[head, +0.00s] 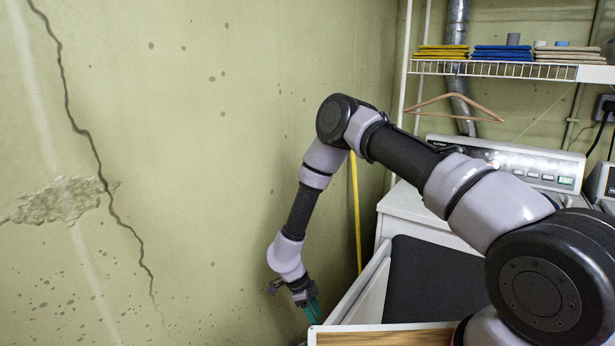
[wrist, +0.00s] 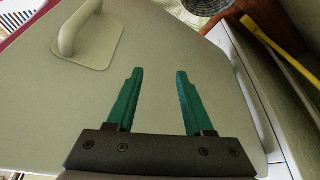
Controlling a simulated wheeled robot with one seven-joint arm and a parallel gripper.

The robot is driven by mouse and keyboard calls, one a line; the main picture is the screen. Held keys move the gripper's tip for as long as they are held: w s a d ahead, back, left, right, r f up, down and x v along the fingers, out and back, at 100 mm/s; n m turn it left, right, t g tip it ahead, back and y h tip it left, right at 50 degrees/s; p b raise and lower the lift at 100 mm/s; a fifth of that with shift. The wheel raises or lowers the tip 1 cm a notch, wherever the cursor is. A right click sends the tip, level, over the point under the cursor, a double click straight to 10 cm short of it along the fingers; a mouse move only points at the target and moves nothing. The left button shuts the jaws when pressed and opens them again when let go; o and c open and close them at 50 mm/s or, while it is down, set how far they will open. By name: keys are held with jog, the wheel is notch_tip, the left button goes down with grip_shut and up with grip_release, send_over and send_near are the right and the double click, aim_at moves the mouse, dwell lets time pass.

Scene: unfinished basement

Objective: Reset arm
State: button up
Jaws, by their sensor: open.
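My gripper (wrist: 156,98) shows in the wrist view with two green fingers spread apart and nothing between them. Behind the fingers is a pale flat panel (wrist: 135,58) with a raised handle (wrist: 75,28); I cannot tell how far away it is. In the head view my gripper (head: 312,310) is low, pointing down left of the white machine, its fingertips partly hidden. My arm reaches out from the lower right, bends at the elbow and drops down.
A white washer-like machine (head: 398,205) with a control panel (head: 535,168) stands at right. Above it a wire shelf (head: 490,70) holds folded cloths (head: 503,54), and a hanger (head: 455,100) hangs below. A cracked green wall (head: 220,150) fills the left. A yellow pole (head: 356,215) stands behind my arm.

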jog(key=w+a+r+n+t+y, duration=0.15)
jog(key=w+r+t+y, duration=0.3)
jog(key=w+r, duration=1.2)
jog(key=w+d+r+n+t+y, duration=0.1)
jog(key=d+r+n+t+y, duration=0.15)
jog(key=r, duration=1.05)
jog(key=w+d+r+n+t+y, duration=0.1)
jog(key=r+n, duration=0.2)
jog(key=r, duration=1.1)
jog(key=s+d+r+n+y, duration=0.1)
jog(key=s+d+r+n, duration=0.55)
jog(key=s+r, duration=0.7)
jog(key=s+d+r+n+h, duration=0.1)
jog(key=s+d+r, duration=0.1)
jog(key=s+d, duration=0.5)
jog(key=s+d+r+n+h, duration=0.1)
jog(key=s+d+r, duration=0.1)
jog(key=s+d, duration=0.5)
jog(key=s, duration=0.4)
jog(key=shift+s+h, duration=0.3)
jog(key=shift+s, duration=0.05)
